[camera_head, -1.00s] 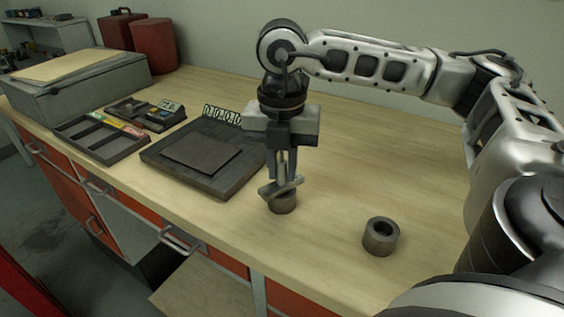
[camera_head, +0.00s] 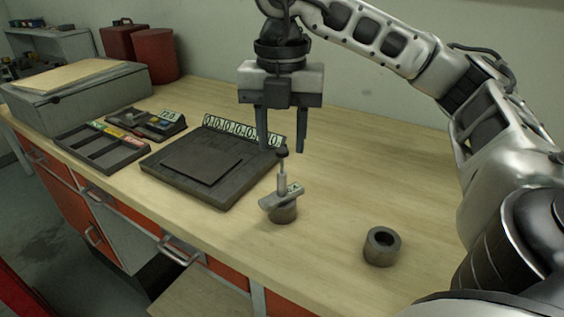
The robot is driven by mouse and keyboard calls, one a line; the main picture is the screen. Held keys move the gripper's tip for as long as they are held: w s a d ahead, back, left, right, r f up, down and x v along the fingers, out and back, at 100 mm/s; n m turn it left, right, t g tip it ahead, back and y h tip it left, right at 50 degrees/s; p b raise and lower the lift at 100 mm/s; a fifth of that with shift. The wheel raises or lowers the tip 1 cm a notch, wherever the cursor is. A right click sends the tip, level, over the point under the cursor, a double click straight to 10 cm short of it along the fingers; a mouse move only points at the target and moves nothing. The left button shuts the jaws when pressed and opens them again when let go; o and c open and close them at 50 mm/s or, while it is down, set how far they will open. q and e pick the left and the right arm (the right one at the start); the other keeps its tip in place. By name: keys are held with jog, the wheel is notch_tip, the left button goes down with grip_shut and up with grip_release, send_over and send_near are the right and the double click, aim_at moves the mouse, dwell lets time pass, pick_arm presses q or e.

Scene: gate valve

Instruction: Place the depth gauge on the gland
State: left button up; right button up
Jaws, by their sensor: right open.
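The depth gauge (camera_head: 282,190) is a grey tool with a flat crossbar and an upright stem with a dark knob on top. It stands upright with its crossbar resting on a short dark metal cylinder (camera_head: 284,214), which looks like the gland. The crossbar covers the top of that cylinder. My right gripper (camera_head: 283,150) is open and empty, above the gauge, with its fingers apart on either side of the knob's height. My left gripper is not in view.
A hollow metal ring (camera_head: 382,246) stands on the bench to the right. A dark flat plate device (camera_head: 215,190) with a number display (camera_head: 243,131) lies to the left. Trays (camera_head: 98,150) and a grey box (camera_head: 80,92) are farther left. The bench behind the ring is clear.

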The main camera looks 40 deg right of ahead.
notch_tip(320, 180, up, 4)
jog(key=shift+r+p, duration=0.1)
jog(key=shift+p, duration=0.65)
jog(key=shift+r, duration=0.15)
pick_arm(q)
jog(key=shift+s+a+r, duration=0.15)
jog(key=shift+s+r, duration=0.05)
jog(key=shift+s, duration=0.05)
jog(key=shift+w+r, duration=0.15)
